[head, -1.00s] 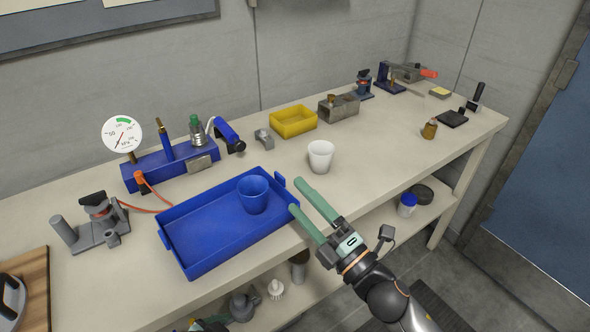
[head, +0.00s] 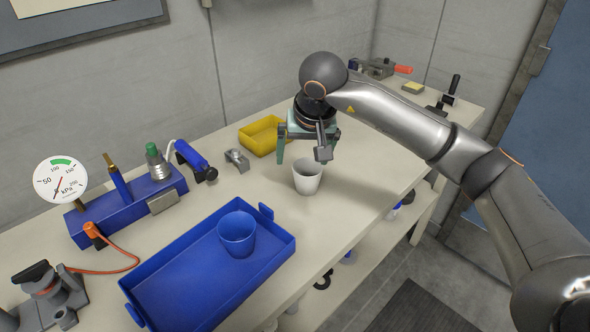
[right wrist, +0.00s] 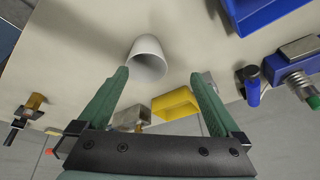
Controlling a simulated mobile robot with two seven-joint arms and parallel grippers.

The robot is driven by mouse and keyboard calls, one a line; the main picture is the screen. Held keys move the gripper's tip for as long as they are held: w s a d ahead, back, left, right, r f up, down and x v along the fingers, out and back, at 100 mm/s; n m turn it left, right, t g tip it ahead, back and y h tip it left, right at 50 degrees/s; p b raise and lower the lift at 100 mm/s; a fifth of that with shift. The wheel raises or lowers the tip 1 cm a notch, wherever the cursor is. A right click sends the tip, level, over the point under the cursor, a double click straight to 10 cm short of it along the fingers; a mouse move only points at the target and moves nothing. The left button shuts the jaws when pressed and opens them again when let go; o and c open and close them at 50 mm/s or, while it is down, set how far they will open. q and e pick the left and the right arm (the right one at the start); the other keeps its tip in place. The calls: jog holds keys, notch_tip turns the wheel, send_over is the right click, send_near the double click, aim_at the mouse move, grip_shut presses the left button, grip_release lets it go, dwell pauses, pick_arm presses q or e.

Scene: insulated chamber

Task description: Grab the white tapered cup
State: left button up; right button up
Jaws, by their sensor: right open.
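The white tapered cup (head: 307,182) stands upright on the bench, right of the blue tray. It also shows in the right wrist view (right wrist: 148,52), its open mouth partly facing the camera. My right gripper (head: 306,150) is open above the cup and points down, with its green fingers apart. In the right wrist view the open fingers (right wrist: 160,76) frame the cup, which lies beyond the tips and nearer the left finger. The gripper holds nothing. My left gripper is not in view.
The blue tray (head: 155,280) holds a blue cup (head: 237,235). A yellow bin (head: 258,138) stands behind the white cup. A grey metal clamp piece (head: 237,159) and a blue manifold with a gauge (head: 125,208) are to the left. Bare bench lies right of the cup.

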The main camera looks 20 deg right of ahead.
aim_at(307, 173)
jog(key=shift+w+d+r+h, duration=0.2)
jog(key=shift+d, duration=0.25)
jog(key=shift+w+d+r+h, duration=0.15)
jog(key=shift+d+h, duration=0.05)
jog(key=shift+d, duration=0.25)
jog(key=x, duration=1.2)
jog(key=shift+s+d+f, duration=0.1)
jog(key=shift+c, duration=0.2)
jog(key=c, duration=1)
